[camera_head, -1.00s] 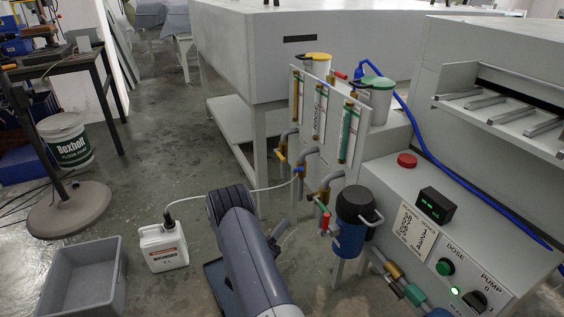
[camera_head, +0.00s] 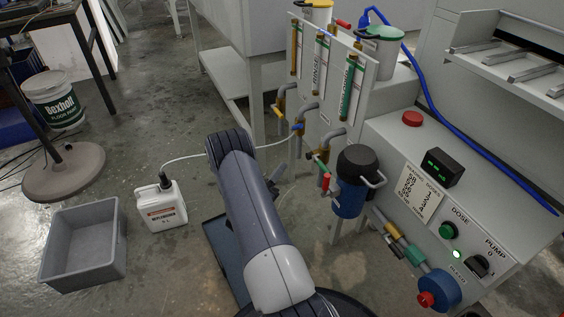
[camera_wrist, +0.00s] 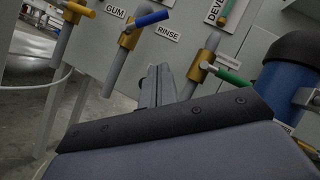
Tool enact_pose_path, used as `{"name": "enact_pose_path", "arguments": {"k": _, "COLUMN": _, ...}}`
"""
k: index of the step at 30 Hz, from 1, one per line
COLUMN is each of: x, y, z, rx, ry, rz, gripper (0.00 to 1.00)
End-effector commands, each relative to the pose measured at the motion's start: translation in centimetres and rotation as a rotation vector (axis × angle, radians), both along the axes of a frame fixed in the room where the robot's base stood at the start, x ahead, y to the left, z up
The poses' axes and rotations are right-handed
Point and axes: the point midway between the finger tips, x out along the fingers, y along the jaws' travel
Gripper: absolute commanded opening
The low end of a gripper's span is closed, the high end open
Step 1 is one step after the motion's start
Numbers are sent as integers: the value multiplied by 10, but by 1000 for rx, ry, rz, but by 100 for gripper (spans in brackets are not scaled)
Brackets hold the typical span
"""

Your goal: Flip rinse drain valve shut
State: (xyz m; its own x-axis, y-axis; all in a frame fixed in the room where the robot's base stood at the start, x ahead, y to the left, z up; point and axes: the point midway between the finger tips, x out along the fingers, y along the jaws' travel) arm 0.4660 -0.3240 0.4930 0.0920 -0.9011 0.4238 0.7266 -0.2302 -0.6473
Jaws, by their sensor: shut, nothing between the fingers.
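The rinse drain valve has a blue lever (camera_wrist: 152,18) on a brass body (camera_wrist: 128,39), beside the RINSE label (camera_wrist: 168,32) in the wrist view. The lever sticks out to the right, crosswise to its grey pipe. In the head view the blue lever (camera_head: 298,127) is small, on the front of the panel. My gripper (camera_wrist: 158,70) is shut and empty in the wrist view. Its fingers point at the panel between the rinse pipe and the developer pipe, below the RINSE label, apart from the blue lever.
A yellow-lever valve (camera_wrist: 80,10) is on the left and a green-lever valve (camera_wrist: 236,81) on the right. A blue canister (camera_head: 348,200) stands right of the valves. A white jug (camera_head: 161,206) with a thin hose and a grey bin (camera_head: 84,244) are on the floor.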

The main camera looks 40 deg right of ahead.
Motion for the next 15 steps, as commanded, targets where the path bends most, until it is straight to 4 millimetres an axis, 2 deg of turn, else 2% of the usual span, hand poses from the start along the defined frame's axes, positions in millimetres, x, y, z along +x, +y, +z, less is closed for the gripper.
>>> {"name": "enact_pose_path", "arguments": {"k": 10, "x": 5, "y": -68, "z": 30, "rx": -1, "ry": -3, "rz": -5, "gripper": 0}}
{"name": "enact_pose_path", "arguments": {"k": 15, "x": 19, "y": -81, "z": 50, "rx": -2, "ry": -3, "rz": -1, "gripper": 0}}
